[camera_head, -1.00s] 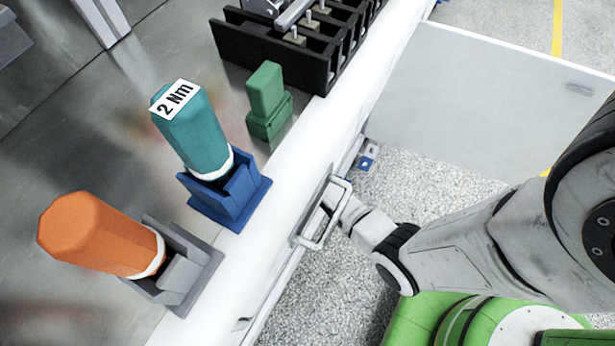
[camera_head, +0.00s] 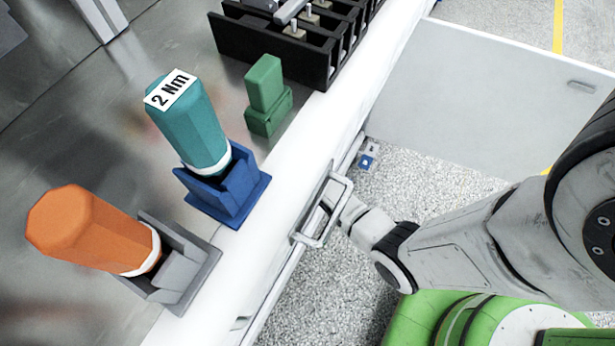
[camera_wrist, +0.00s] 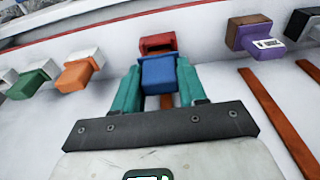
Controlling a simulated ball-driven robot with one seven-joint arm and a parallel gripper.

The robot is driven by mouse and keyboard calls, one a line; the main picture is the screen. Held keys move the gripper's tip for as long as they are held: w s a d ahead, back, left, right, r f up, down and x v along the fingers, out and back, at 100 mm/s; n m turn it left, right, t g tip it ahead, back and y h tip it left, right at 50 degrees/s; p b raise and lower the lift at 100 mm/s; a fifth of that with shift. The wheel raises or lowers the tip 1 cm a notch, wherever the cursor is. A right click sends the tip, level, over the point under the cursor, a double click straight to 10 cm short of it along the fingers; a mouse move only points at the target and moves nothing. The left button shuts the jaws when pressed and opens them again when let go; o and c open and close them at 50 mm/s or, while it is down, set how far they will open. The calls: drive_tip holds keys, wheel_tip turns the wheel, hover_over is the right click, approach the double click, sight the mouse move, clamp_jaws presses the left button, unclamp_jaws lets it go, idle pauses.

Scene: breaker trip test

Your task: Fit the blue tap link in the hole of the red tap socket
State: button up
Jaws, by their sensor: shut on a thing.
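In the wrist view, the blue tap link (camera_wrist: 159,75) sits between the two teal fingers of my gripper (camera_wrist: 160,92), which is shut on it. The red tap socket (camera_wrist: 158,43) is straight ahead, just beyond the link, on a pale panel. The link overlaps the lower part of the socket in this view. Its hole is largely hidden, and I cannot tell whether the link's tip is inside it. In the head view my gripper is hidden below the bench edge.
In the wrist view, orange (camera_wrist: 78,72) and green (camera_wrist: 30,80) blocks sit left of the socket, a purple one (camera_wrist: 262,45) right. In the head view, the bench holds an orange driver (camera_head: 85,230), a teal driver (camera_head: 190,125) and a green block (camera_head: 266,85). A handle (camera_head: 328,212) juts from its front.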

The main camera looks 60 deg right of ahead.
drive_tip(key=shift+f+b, duration=0.85)
drive_tip(key=shift+f, duration=0.45)
drive_tip(key=o, duration=1.2)
drive_tip(key=shift+r, duration=0.1)
drive_tip(key=r+p, duration=0.1)
drive_tip(key=r, duration=0.2)
drive_tip(key=s+r+p, duration=0.1)
drive_tip(key=r, duration=0.3)
drive_tip(key=r+p, duration=0.2)
drive_tip(key=r, duration=0.1)
drive_tip(key=shift+s+r, duration=0.15)
drive_tip(key=shift+r, duration=0.15)
drive_tip(key=shift+s, duration=0.1)
